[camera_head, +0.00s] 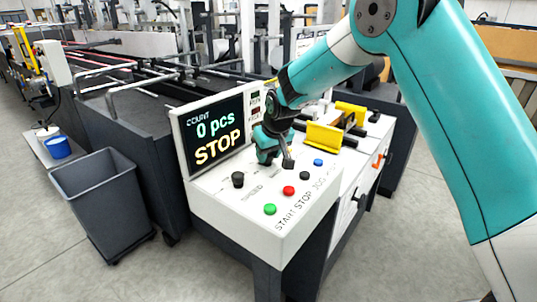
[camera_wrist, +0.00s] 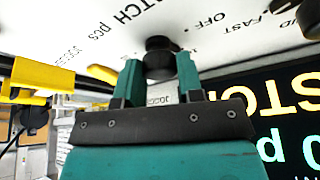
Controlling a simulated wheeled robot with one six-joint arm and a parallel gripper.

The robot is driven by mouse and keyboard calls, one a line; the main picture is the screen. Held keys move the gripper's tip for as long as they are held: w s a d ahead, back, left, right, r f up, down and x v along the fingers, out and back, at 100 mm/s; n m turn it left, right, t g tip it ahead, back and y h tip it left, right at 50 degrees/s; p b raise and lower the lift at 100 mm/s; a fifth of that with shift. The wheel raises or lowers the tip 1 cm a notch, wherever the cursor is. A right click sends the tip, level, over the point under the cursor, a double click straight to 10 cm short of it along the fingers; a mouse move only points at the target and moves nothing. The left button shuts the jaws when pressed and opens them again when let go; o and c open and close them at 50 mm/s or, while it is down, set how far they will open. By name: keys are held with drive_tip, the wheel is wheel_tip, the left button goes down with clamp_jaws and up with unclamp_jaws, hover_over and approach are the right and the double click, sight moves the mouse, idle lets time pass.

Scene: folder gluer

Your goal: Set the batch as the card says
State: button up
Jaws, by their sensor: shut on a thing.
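The console (camera_head: 225,195) has a sloped white top, and its screen (camera_head: 215,132) reads "COUNT 0 pcs" and "STOP". In the wrist view, my gripper (camera_wrist: 158,78) has its two teal fingers on either side of a black round knob (camera_wrist: 158,62), shut on it. The panel lettering beside this knob reads "BATCH pcs"; finer marks around it are partly hidden by the fingers. In the head view, my gripper (camera_head: 272,158) reaches down to the panel in front of the screen and hides the knob. A small card (camera_head: 256,99) shows right of the screen, too small to read.
A black knob (camera_head: 237,179) stands near the SPEED lettering. Green (camera_head: 270,209), red (camera_head: 289,190), black (camera_head: 305,175) and blue (camera_head: 318,162) buttons line the front edge. Yellow guides (camera_head: 324,136) stand behind. A grey bin (camera_head: 102,199) is on the floor at left.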

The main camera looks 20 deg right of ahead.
drive_tip(key=m+h, duration=0.1)
drive_tip(key=m, duration=0.1)
drive_tip(key=m+h, duration=0.1)
drive_tip(key=m, duration=0.2)
drive_tip(key=shift+a+m, duration=0.2)
drive_tip(key=shift+m, duration=0.1)
drive_tip(key=shift+w+m+g+h, duration=0.15)
drive_tip(key=shift+m+h, duration=0.3)
drive_tip(key=shift+m, duration=0.65)
drive_tip(key=shift+s+m+g+h, duration=0.15)
drive_tip(key=shift+m+h, duration=0.3)
drive_tip(key=shift+m, duration=0.65)
drive_tip(key=shift+w, duration=0.1)
drive_tip(key=o, duration=0.9)
drive_tip(key=shift+r, duration=0.15)
drive_tip(key=b+v, duration=0.1)
drive_tip(key=v, duration=1.6)
drive_tip(key=shift+a+r, duration=0.1)
drive_tip(key=shift+a, duration=0.05)
